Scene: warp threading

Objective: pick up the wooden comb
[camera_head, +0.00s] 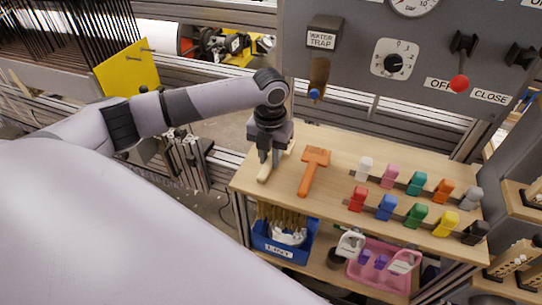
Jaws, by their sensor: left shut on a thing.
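A pale wooden piece, which looks like the wooden comb (263,176), is at the left end of the wooden table (335,205). My left gripper (268,157) points down over it and is shut on its upper part. The fingers cover part of it, so its teeth cannot be made out. I cannot tell whether it still touches the table. My right gripper is not in view.
An orange T-shaped tool (312,172) lies just right of my left gripper. Several coloured clips stand in two rows on the right half of the table. A grey control panel (345,90) rises behind. A blue bin (284,240) and a pink basket (383,272) sit on the shelf below.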

